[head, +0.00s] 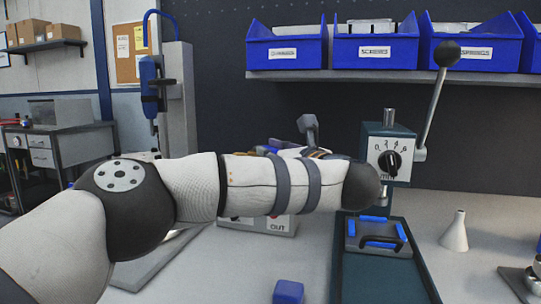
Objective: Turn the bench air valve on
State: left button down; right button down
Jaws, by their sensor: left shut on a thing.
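A white box marked "OUT" (275,226), apparently the bench air valve's body, stands on the bench beneath my left forearm. Only its lower front shows; its upper part and handle are hidden. My left arm comes in from the left and crosses the middle of the head view, bending at a black joint. My left gripper is mostly hidden behind this arm, by the valve. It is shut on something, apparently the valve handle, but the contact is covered. My right gripper is not in view.
A lever press (390,155) with a dial stands right of my arm. A blue block (288,292) is at the front, and a white funnel (455,232) at the right. Blue bins (375,50) line the shelf above.

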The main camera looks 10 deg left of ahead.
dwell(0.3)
pick_arm(q)
jog(key=c, duration=1.5)
grip_release()
jog(key=shift+c, duration=0.2)
